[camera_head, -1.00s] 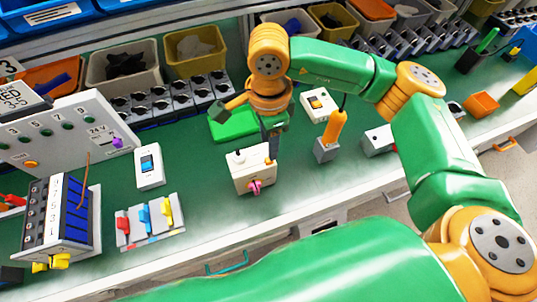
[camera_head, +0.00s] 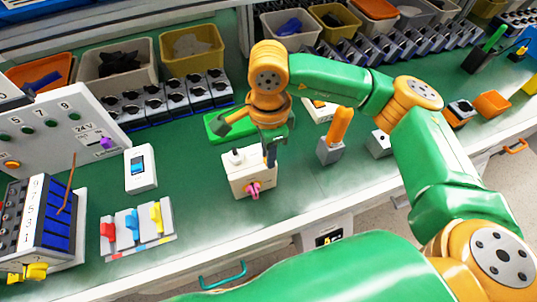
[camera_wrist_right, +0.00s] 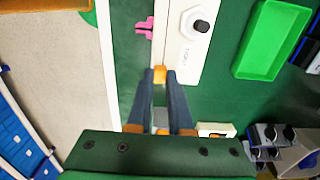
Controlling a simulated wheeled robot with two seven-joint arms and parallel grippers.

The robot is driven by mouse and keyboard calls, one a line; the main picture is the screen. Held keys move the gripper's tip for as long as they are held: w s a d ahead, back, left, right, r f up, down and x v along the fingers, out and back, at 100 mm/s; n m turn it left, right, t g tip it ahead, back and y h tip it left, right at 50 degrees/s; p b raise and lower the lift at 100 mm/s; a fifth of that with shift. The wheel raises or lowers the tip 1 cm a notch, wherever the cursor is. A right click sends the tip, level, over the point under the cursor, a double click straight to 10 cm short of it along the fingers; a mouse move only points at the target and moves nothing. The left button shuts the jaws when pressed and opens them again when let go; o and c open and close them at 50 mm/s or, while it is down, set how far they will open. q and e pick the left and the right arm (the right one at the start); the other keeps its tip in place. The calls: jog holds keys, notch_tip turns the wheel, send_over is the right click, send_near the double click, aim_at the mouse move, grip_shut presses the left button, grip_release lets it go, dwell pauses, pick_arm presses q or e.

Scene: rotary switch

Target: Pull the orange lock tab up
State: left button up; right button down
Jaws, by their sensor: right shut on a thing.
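The task's box is a cream block (camera_head: 246,180) near the front of the green bench, with a pink rotary handle (camera_head: 254,189) on its front face and a dark round knob on top. In the right wrist view, the box (camera_wrist_right: 181,62) shows its knob (camera_wrist_right: 200,25) and the pink handle (camera_wrist_right: 144,28) at its side. The orange lock tab (camera_wrist_right: 160,75) sits at the box's end, between the fingertips of my right gripper (camera_wrist_right: 161,77), which is shut on it. In the head view, the right gripper (camera_head: 271,154) is at the box's right end and hides the tab. My left gripper is not in view.
A green tray (camera_head: 215,126) lies behind the box. A grey block with an orange lever (camera_head: 338,127) stands to the right. A white rocker switch (camera_head: 140,168) and a panel with red, blue and yellow levers (camera_head: 136,234) are to the left.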

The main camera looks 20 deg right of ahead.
jog(key=shift+r, duration=0.5)
jog(key=c, duration=0.8)
grip_release()
notch_tip(320, 180, up, 6)
jog(key=p, duration=0.4)
jog(key=shift+p, duration=0.3)
